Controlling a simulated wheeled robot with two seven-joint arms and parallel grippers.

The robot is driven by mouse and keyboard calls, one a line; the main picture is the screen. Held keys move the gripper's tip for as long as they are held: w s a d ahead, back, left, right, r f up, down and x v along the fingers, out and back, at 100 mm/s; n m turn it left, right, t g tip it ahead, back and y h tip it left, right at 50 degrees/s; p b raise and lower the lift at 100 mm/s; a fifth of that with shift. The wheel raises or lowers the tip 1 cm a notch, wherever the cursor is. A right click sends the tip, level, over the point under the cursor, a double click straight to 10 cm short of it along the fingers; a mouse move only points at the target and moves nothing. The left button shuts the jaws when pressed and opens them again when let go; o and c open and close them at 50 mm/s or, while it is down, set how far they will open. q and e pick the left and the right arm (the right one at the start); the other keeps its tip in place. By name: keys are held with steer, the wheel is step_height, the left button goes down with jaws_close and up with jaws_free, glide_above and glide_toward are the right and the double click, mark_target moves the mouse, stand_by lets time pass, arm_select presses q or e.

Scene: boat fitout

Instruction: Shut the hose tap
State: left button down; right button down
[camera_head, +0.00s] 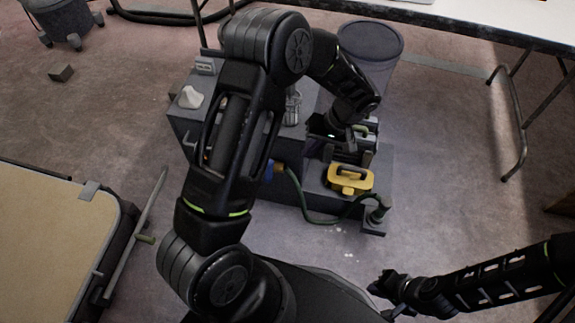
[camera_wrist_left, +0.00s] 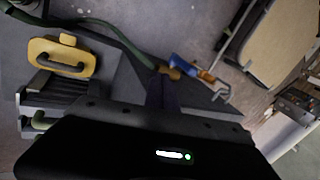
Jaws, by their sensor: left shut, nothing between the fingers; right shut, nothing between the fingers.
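The hose tap shows in the left wrist view as a blue handle (camera_wrist_left: 182,62) beside a brass fitting (camera_wrist_left: 171,73). In the head view the blue part (camera_head: 268,172) is at the side of the grey block, partly hidden by my left arm. A green hose (camera_head: 311,218) runs from the brass fitting to a post at the right. My left gripper (camera_head: 312,140) is shut and empty above the grey block, up and right of the tap. Its dark fingers show in the left wrist view (camera_wrist_left: 162,88), with tips close to the fitting in the picture; contact cannot be told. My right gripper (camera_head: 388,287) is shut and empty, low at the right.
A yellow handled case (camera_head: 351,180) sits on the low grey step (camera_head: 315,190) right of the tap. A grey bin (camera_head: 370,45) stands behind. A tan-topped table (camera_head: 45,235) is at the left.

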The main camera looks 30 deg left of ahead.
mark_target(269, 170)
arm_select(q)
steer(key=shift+f, duration=0.1)
steer(key=s+a+f+b, duration=0.2)
steer(key=s+a+f, duration=0.2)
steer(key=a+f, duration=0.3)
steer(key=shift+f, duration=0.75)
steer(key=shift+s, duration=0.1)
